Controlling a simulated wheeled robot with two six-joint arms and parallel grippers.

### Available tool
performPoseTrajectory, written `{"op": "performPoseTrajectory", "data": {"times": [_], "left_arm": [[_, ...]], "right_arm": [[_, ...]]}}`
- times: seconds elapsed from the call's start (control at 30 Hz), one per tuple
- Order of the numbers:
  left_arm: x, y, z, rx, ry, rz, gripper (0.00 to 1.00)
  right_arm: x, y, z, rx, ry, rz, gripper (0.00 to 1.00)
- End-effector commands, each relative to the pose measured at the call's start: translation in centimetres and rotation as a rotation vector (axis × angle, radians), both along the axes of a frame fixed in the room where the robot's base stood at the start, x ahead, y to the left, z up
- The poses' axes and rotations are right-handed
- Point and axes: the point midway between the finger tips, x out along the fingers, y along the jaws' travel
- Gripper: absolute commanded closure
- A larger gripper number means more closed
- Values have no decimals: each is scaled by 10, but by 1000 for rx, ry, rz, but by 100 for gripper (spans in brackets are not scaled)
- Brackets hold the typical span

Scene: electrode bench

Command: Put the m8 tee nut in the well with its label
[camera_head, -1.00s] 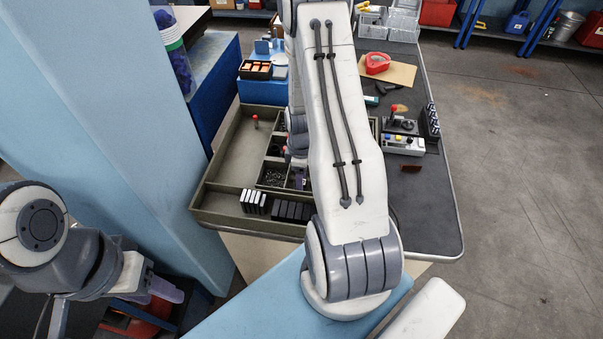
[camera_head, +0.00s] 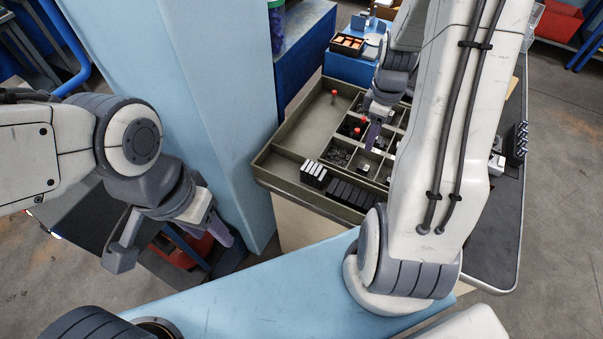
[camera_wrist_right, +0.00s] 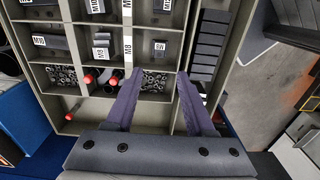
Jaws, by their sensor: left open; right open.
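The olive tray (camera_head: 283,150) is divided into wells. The right wrist view shows small white labels there, some seeming to read M8 (camera_wrist_right: 127,42) and M10 (camera_wrist_right: 38,40). Small dark metal parts (camera_wrist_right: 101,40) sit in several wells; I cannot tell which is the m8 tee nut. My right gripper (camera_head: 373,137) is over the tray; in its wrist view its purple fingers (camera_wrist_right: 160,74) are apart with nothing held, over a well of small loose hardware (camera_wrist_right: 154,82). My left gripper (camera_head: 213,232) is open, low at the left, away from the tray.
A blue pillar (camera_head: 205,90) stands left of the tray. A blue box with an orange-celled holder (camera_head: 348,44) is behind it. My right arm hides much of the bench.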

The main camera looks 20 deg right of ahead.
Motion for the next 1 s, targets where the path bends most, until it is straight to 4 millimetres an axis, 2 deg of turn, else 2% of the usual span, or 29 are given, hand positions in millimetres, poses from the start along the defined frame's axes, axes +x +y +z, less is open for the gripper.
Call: {"op": "performPoseTrajectory", "data": {"times": [0.07,0.13,0.17,0.27,0.3,0.4,0.53,0.6,0.73,0.83,1.0], "left_arm": [[0,0,0,0,0,0,50],[0,0,0,0,0,0,50],[0,0,0,0,0,0,50],[0,0,0,0,0,0,50],[0,0,0,0,0,0,50],[0,0,0,0,0,0,50],[0,0,0,0,0,0,50],[0,0,0,0,0,0,50],[0,0,0,0,0,0,50],[0,0,0,0,0,0,50],[0,0,0,0,0,0,50]], "right_arm": [[4,15,7,0,-4,6,46],[9,42,18,1,-11,8,46],[10,58,24,2,-14,7,46],[6,121,48,10,-26,3,46],[0,148,58,16,-30,0,46],[-28,208,79,34,-34,-13,46],[-78,265,99,58,-28,-28,46],[-105,284,106,70,-20,-37,46],[-142,302,113,84,-7,-51,46],[-158,306,115,88,0,-60,46],[-164,307,115,88,4,-69,46]]}}
